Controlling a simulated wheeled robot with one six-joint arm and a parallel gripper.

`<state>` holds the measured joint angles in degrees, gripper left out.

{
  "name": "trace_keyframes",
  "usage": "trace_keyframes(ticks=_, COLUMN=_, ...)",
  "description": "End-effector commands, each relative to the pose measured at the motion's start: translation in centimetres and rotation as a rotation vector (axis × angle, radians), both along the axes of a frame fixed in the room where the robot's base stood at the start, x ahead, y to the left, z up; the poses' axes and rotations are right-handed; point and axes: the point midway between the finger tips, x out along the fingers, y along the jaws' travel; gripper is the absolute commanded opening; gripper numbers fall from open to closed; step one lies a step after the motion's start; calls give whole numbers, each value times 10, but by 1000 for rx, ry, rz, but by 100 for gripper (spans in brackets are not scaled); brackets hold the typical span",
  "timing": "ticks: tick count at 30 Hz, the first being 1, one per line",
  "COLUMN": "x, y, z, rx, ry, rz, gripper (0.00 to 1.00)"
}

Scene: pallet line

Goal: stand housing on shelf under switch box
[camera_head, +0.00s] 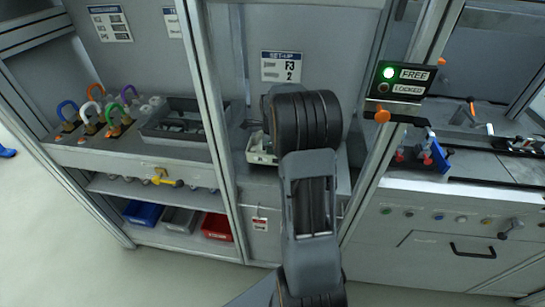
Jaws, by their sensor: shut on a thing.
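The switch box (401,81) is a small dark box on the frame post at right of centre. Its green lamp is lit beside the word FREE, and a LOCKED label sits below. Beneath it is a narrow dark ledge (402,117) with an orange knob at its left end. No housing can be made out for certain. A pale, tray-like thing (262,150) shows partly at the left of my arm, the rest hidden behind it. My arm rises through the middle of the view and hides what lies behind. My gripper cannot be seen.
A bench at left holds a dark tray (185,122) and several coloured hooks. Blue, grey and red bins (217,227) stand on a shelf below. Upright frame posts (214,120) flank my arm. At right is a machine bench with blue and red fixtures (436,155).

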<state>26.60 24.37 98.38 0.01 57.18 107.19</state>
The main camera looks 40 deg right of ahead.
Motion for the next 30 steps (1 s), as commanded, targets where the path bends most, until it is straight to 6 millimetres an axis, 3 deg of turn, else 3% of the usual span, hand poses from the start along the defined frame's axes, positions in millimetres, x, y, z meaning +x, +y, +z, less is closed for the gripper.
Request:
trace_keyframes(ticks=6, x=0, y=0, z=-29, rx=1, ry=1, rz=0, gripper=0)
trace_keyframes(ticks=18, x=0, y=0, z=-34, rx=0, ry=0, rz=0, gripper=0)
trace_keyframes(ticks=19, x=0, y=0, z=-34, rx=1, ry=1, rz=0, gripper=18)
trace_keyframes(ticks=27, x=0, y=0, z=-33, rx=1, ry=1, rz=0, gripper=42)
trace_keyframes(ticks=30, x=0, y=0, z=-33, rx=1, ry=1, rz=0, gripper=42)
